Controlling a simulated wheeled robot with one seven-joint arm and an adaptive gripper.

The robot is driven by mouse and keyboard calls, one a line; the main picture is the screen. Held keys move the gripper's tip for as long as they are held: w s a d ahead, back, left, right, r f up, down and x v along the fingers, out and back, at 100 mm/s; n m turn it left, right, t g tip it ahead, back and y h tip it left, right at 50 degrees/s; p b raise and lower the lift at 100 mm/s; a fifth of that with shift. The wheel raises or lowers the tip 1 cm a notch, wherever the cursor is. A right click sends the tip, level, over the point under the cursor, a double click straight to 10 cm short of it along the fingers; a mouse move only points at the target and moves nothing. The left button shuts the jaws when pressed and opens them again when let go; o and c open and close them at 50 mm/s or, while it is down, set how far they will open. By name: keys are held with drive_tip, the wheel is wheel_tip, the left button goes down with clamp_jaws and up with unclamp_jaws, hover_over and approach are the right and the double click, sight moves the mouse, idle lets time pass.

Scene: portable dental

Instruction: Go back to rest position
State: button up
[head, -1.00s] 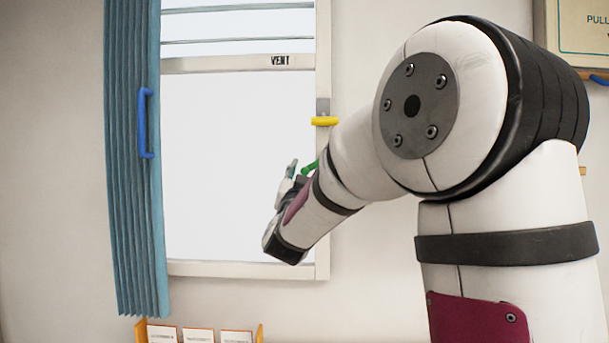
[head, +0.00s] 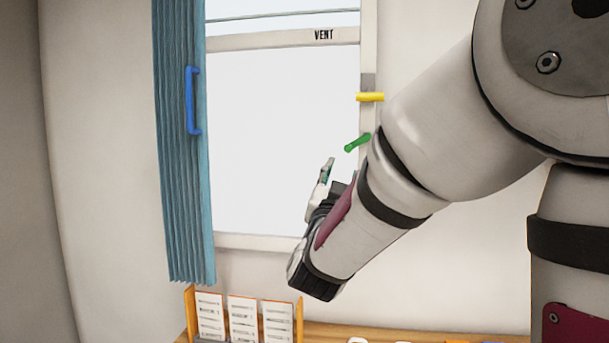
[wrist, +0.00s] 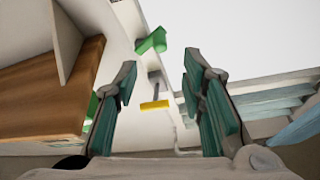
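My gripper (wrist: 160,100) is open in the wrist view, its two teal-padded fingers well apart with nothing held between them. In the head view my gripper (head: 324,190) shows partly, in front of the lower right of the window; most of it is hidden by my own forearm and wrist. Beyond the fingers in the wrist view are a green handle (wrist: 151,42) and a yellow handle (wrist: 155,105), both apart from the fingers.
In the head view a window (head: 270,140) has a yellow handle (head: 370,97) and a green handle (head: 357,142) at its right side. A blue pleated curtain (head: 182,230) with a blue handle (head: 191,100) hangs left. A card rack (head: 188,312) stands on a wooden surface (head: 400,334) below.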

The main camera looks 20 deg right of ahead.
drive_tip(key=s+a+f+n+g+y, duration=0.1)
drive_tip(key=s+a+f+n+y, duration=0.1)
drive_tip(key=a+f+n+y, duration=0.3)
drive_tip(key=s+a+f+n+g+y, duration=0.1)
drive_tip(key=s+a+f+n+y, duration=0.15)
drive_tip(key=a+y, duration=0.5)
drive_tip(key=s+a+f+n+g, duration=0.1)
drive_tip(key=s+f+g, duration=0.4)
drive_tip(key=s, duration=0.6)
drive_tip(key=s+f+n+g+y, duration=0.1)
drive_tip(key=s+f+g, duration=0.3)
drive_tip(key=s, duration=0.7)
drive_tip(key=shift+s+a+f+n+g, duration=0.2)
drive_tip(key=shift+a+f+n+g, duration=0.2)
drive_tip(key=shift+f+n, duration=0.4)
